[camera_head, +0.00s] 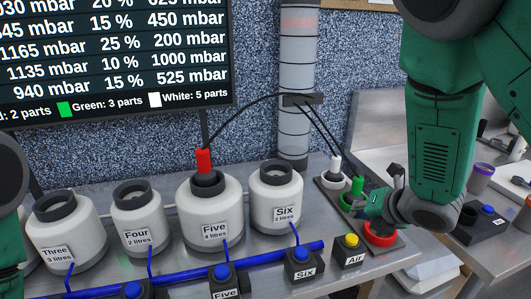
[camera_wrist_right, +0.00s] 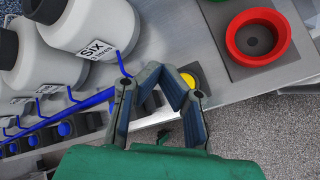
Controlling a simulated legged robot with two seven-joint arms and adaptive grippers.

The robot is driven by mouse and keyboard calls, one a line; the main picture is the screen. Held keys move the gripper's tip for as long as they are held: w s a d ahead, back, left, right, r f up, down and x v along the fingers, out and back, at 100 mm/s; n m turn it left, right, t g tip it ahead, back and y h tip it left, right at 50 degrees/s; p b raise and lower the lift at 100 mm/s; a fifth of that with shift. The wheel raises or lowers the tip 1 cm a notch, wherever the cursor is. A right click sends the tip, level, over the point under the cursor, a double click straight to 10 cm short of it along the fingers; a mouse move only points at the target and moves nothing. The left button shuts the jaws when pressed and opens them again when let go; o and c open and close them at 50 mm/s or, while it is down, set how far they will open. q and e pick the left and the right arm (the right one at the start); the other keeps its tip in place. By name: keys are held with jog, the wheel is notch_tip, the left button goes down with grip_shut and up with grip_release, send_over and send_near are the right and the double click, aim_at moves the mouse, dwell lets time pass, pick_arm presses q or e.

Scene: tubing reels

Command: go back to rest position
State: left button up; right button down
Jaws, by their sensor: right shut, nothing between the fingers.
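My right arm comes down from the upper right in the head view. Its gripper (camera_head: 368,203) is beside the tubing holder, near the green tube end (camera_head: 357,185) and the red ring holder (camera_head: 380,234). In the right wrist view the gripper (camera_wrist_right: 172,80) is shut with nothing in it, above the bench edge near the yellow button (camera_wrist_right: 188,80). The red holder (camera_wrist_right: 258,36) there is empty. A red tube end (camera_head: 204,161) stands in the neck of container Five (camera_head: 213,207). My left arm shows only at the left edge; its gripper is out of view.
Containers Three (camera_head: 68,227), Four (camera_head: 138,215) and Six (camera_head: 276,197) stand along the bench. A blue pipe (camera_head: 180,271) and buttons run in front. A white tube end (camera_head: 336,165) stands in the holder plate. A purple-topped cup (camera_head: 480,178) is at the right.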

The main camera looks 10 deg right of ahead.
jog(key=s+f+m+g+h, duration=0.1)
jog(key=s+f+m+g, duration=0.3)
jog(key=s+f+m, duration=1.2)
jog(key=s+a+f+m+g, duration=0.1)
jog(key=s+f+m+g, duration=0.25)
jog(key=s+m, duration=0.4)
jog(key=s+a+f+m+g, duration=0.1)
jog(key=s+f+m+g, duration=0.1)
jog(key=s+f+m, duration=0.55)
pick_arm(q)
notch_tip(320, 180, down, 14)
jog(key=b, duration=1.3)
jog(key=shift+r, duration=0.25)
pick_arm(e)
notch_tip(320, 180, down, 10)
jog(key=w+a+n+t, duration=0.1)
jog(key=n, duration=0.1)
jog(key=shift+w+n+h, duration=0.2)
jog(key=shift+n+h, duration=0.1)
jog(key=shift+n, duration=0.1)
pick_arm(q)
jog(key=shift+a, duration=0.1)
pick_arm(e)
jog(key=shift+a, duration=0.1)
